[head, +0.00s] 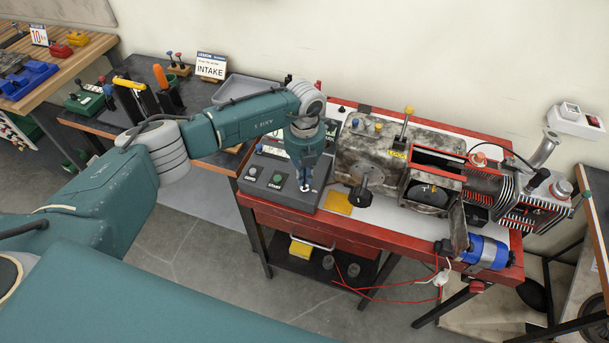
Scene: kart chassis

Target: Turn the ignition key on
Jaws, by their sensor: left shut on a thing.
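The dark grey control box (272,204) sits at the left end of the red-framed bench. Its sloped face carries a green START button (274,184) and a grey button (252,171). My left gripper (305,186) points down at the right part of this face, with its fingers shut on the ignition key. The key is almost wholly hidden by the fingers, so its angle cannot be told. My right gripper is not in view.
A worn engine block (368,150) with a yellow-topped lever (405,125) stands right of the box. A yellow pad (338,203) lies in front. A blue cylinder (484,252) is at the bench's right front. An INTAKE sign (211,67) stands behind my left arm.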

